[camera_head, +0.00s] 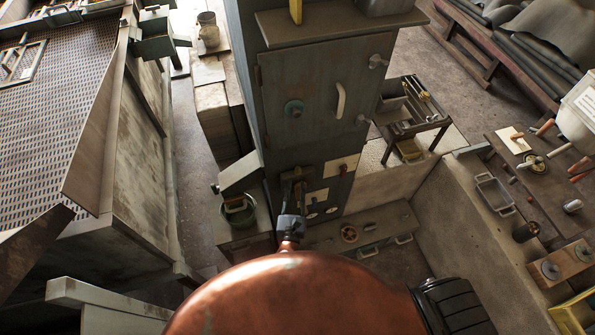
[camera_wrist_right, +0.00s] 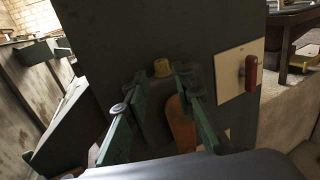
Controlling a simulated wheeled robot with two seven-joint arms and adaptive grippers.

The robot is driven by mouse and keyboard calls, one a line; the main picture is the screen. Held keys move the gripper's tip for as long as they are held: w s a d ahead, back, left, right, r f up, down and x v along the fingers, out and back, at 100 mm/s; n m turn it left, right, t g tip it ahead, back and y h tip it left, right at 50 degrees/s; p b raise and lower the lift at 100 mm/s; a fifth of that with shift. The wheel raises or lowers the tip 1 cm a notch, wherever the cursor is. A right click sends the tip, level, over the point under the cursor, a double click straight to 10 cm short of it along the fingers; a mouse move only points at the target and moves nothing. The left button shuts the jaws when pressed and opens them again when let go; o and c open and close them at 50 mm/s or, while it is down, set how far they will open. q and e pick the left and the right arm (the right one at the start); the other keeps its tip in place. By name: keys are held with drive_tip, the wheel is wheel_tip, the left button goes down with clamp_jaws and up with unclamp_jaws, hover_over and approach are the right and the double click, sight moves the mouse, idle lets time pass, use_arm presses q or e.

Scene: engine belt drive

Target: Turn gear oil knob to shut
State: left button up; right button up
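A dark cabinet (camera_head: 322,85) stands in the middle of the head view, with a control panel low on its front. My right gripper (camera_head: 298,192) is at the left part of this panel. In the right wrist view its two green fingers (camera_wrist_right: 160,78) are spread apart. No label tells which one is the gear oil knob. My left gripper is not in view.
A red handle (camera_wrist_right: 251,73) on a cream plate (camera_wrist_right: 232,72) is right of the fingers. A bucket (camera_head: 239,212) stands on a bench to the left.

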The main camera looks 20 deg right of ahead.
sight(298, 171)
drive_tip(key=x, duration=0.6)
drive_tip(key=shift+w+d+p, duration=0.15)
drive_tip(key=shift+w+p, duration=0.15)
drive_tip(key=shift+p, duration=0.1)
drive_tip(key=shift+c, duration=0.5)
clamp_jaws()
